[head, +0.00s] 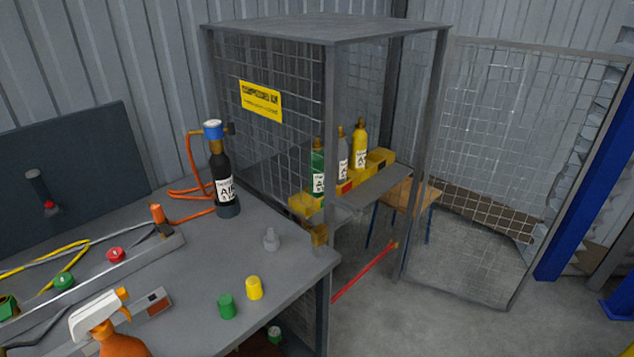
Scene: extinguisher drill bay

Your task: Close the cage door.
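The grey mesh cage (330,30) stands behind the workbench's right end. Its door, a mesh panel in a grey frame (492,112), stands swung open to the right of the cage's right front post (422,160). The front of the cage between its two front posts is uncovered. Inside, a green, a grey and a yellow cylinder (360,145) stand in a row in a yellow rack (378,160). A yellow sign (261,102) hangs on the left mesh side. Neither of my grippers is in view.
The grey workbench (200,270) fills the lower left, holding a black cylinder (222,180), caps and a spray bottle (110,335). A red bar (365,272) shows low before the cage opening. A stool (408,195) shows behind the opening. A blue post (590,160) stands right of the door.

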